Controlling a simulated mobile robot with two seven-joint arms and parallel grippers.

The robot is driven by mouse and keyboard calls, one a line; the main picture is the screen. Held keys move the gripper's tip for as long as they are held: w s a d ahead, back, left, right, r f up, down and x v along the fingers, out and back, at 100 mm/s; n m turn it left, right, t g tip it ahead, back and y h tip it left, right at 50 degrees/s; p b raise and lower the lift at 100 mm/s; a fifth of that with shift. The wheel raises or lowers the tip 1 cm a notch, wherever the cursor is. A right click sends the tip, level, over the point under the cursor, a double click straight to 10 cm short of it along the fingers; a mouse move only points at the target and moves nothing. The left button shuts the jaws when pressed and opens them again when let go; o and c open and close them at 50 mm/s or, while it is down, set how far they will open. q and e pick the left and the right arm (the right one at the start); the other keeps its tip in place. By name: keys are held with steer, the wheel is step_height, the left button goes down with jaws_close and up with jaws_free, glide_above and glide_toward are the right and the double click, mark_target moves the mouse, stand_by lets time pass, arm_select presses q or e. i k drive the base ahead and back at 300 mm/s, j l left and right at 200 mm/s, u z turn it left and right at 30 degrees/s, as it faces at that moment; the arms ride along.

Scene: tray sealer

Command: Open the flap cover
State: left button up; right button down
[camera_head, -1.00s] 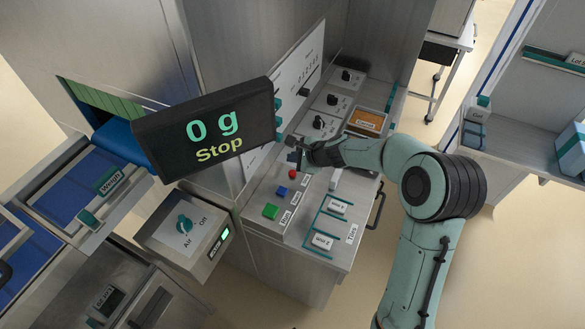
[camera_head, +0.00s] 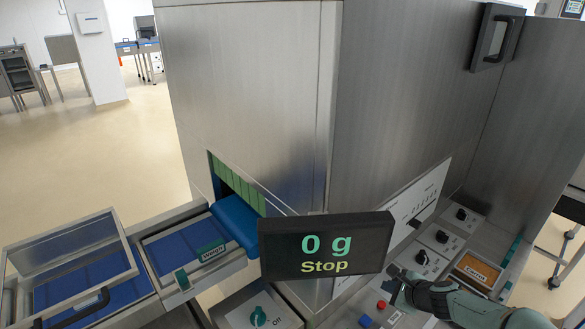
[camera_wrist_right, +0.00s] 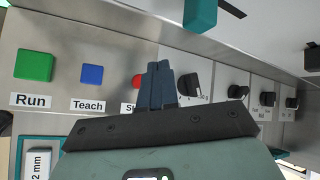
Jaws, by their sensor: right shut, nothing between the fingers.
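A clear framed cover (camera_head: 75,250) with a black bar handle (camera_head: 82,308) lies over the blue conveyor at the left of the head view. It looks lowered; its exact tilt is hard to tell. My right gripper (camera_head: 396,288) is far to the right of it, over the control panel, shut and empty. In the right wrist view its closed fingertips (camera_wrist_right: 161,82) are beside the red button (camera_wrist_right: 137,82) and a black knob (camera_wrist_right: 188,84). I cannot tell whether they touch the panel. My left gripper is not in view.
The steel housing (camera_head: 250,90) fills the middle, with a dark-framed window and handle (camera_head: 497,36) at upper right. The display (camera_head: 325,246) reads "0 g Stop". Green (camera_wrist_right: 34,66) and blue (camera_wrist_right: 92,74) buttons sit on the panel. Open floor (camera_head: 90,150) lies at far left.

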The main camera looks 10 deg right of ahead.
mark_target(35, 320)
steer(key=k+l, duration=0.1)
steer(key=k, duration=0.4)
steer(key=k+l, duration=0.15)
steer(key=k, duration=0.35)
